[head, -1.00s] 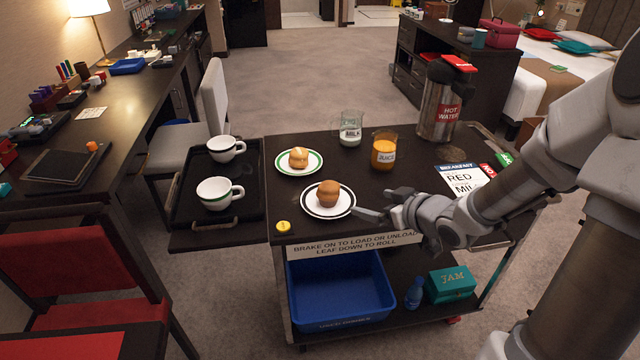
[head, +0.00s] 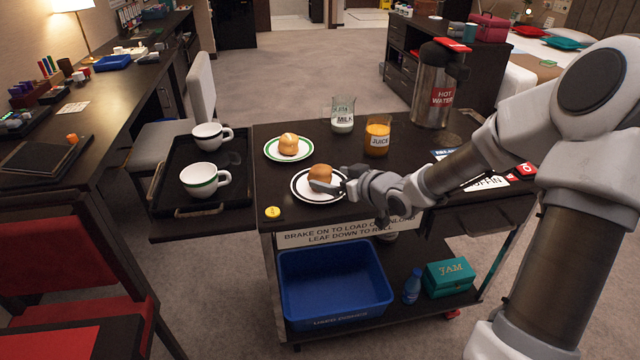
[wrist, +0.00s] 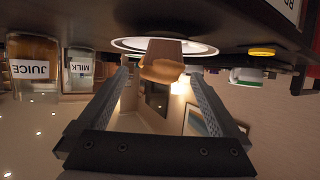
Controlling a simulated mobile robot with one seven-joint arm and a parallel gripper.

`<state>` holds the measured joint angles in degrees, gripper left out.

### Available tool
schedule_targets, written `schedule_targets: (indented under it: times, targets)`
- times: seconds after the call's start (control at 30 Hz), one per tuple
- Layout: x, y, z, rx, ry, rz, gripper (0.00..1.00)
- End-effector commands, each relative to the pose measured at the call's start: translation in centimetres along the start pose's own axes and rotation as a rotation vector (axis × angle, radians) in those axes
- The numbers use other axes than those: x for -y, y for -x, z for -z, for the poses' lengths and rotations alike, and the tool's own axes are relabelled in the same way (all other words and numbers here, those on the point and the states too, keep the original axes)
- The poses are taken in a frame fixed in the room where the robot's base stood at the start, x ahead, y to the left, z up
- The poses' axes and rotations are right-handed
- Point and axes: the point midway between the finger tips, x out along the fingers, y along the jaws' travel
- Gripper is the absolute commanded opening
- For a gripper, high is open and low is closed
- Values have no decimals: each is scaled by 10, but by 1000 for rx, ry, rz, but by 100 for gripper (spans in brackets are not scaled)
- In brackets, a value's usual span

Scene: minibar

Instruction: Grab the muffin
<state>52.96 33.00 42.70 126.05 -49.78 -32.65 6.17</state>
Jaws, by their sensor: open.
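The brown muffin (head: 320,172) sits on a white plate with a dark rim (head: 301,194) near the front of the trolley top. In the wrist view, which is upside down, the muffin (wrist: 162,62) is ahead, between the two finger tips as seen from there. My gripper (head: 338,180) is open and reaches in low from the right, over the plate's right side. One finger covers the lower part of the muffin in the head view. I cannot tell whether either finger touches it.
A bun (head: 289,144) lies on a green-rimmed plate (head: 271,154) behind. A juice glass (head: 377,136), a milk glass (head: 343,116) and a hot water flask (head: 435,88) stand farther back. Two cups are on a black tray (head: 236,198) at left. A yellow disc (head: 272,213) lies near the front edge.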

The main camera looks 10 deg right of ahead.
Motion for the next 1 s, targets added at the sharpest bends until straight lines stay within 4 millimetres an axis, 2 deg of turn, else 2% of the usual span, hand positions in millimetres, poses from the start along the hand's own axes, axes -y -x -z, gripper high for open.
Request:
schedule_targets:
  times: [0.4,0.7,0.77,1.0]
  targets:
    - [5,-47,-4,0,1,1,100]
    - [4,-52,-2,1,0,-1,100]
    - [4,-52,-2,1,0,-1,93]
    - [4,-52,-2,1,0,-1,50]
